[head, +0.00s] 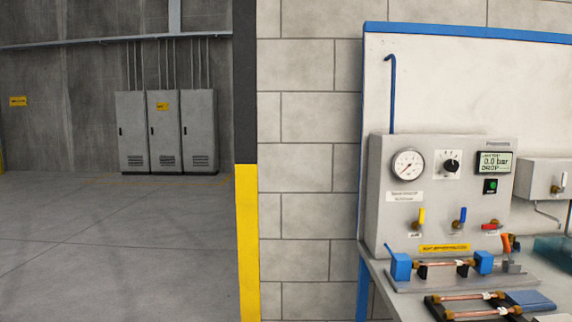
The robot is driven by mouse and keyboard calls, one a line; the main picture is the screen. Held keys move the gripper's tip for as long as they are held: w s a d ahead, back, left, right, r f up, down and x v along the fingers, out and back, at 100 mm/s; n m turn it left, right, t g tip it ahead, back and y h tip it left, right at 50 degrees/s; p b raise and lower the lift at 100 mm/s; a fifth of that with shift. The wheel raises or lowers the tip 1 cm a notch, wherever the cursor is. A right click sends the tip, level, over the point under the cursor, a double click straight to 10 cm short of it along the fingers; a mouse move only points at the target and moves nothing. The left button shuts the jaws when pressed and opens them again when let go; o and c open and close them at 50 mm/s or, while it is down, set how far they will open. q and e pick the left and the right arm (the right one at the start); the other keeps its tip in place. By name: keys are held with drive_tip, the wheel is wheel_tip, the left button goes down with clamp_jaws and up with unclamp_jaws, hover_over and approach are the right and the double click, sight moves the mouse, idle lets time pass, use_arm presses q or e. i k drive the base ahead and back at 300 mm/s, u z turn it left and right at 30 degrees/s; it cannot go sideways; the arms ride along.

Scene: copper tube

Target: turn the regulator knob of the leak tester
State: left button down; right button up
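The leak tester (385,215) is a light grey box on the bench at the right of the head view. Its regulator knob (452,166) is a small black knob on a white plate, between the round dial gauge (408,164) and the display (494,162). The display reads 0.0 bar, with a small green button or lamp (490,186) below it. Yellow, blue and red valve handles sit along the lower front. Neither of my grippers shows in the head view.
A copper tube (440,264) lies between blue blocks in a fixture before the tester. More copper tubes (470,297) lie nearer on the bench. A yellow and black post (246,230) stands left of the bench. Open floor (120,240) and grey cabinets (165,130) are at the left.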

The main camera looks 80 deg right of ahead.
sight(449, 166)
drive_tip(key=i, duration=0.75)
drive_tip(key=z, duration=3.15)
